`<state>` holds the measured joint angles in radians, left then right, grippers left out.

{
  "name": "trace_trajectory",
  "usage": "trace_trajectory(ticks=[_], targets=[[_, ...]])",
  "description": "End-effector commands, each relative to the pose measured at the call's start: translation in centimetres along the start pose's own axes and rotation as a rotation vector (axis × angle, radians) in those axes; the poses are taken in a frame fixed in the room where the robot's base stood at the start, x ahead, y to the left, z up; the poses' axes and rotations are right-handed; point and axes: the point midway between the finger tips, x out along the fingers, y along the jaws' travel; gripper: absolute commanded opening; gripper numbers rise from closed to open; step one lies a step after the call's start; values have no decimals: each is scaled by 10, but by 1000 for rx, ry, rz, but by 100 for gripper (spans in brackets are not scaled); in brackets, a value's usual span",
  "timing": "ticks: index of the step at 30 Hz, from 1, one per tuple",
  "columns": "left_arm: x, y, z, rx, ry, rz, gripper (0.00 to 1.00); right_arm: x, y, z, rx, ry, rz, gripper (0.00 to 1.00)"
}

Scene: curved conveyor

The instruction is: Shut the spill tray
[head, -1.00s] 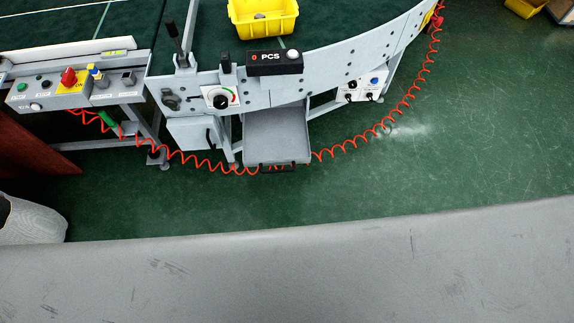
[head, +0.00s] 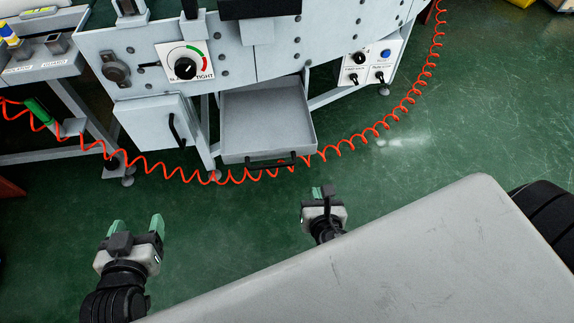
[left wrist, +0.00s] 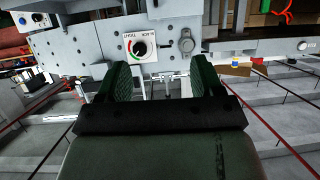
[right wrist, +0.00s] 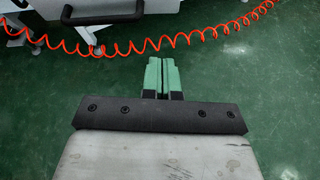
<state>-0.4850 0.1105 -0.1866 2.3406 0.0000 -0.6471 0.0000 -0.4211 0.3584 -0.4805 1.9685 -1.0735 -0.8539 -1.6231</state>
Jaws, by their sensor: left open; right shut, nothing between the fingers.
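The spill tray (head: 262,116) is a grey drawer pulled out below the conveyor's side panel, with a black bar handle (head: 270,163) on its front. It is open and looks empty. My left gripper (head: 138,228) is open and empty, in front of and to the left of the tray, below the cabinet door; its fingers also show apart in the left wrist view (left wrist: 167,84). My right gripper (head: 322,192) is shut and empty, in front of the tray and a little right of its handle; its green fingers are together in the right wrist view (right wrist: 161,78).
A coiled red hose (head: 335,150) runs along the floor side of the conveyor and passes by the tray's front. A small cabinet door (head: 155,130) with a black handle is left of the tray. A tension dial (head: 185,68) sits above. Green floor (head: 440,150) is open at right.

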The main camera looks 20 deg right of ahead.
Motion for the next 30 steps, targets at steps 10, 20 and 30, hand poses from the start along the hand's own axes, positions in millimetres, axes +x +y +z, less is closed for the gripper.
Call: trace_trajectory(ticks=[10, 20, 30], targets=[[-13, 2, -23, 0, 132, 4, 67, 4, 5, 14, -114, -93, 3, 0], [-18, 10, -66, -5, 481, 25, 67, 54, 5, 17, -111, -93, 4, 0], [-45, 17, -105, -17, 875, 48, 67, 102, 6, 23, -109, -92, 4, 0]])
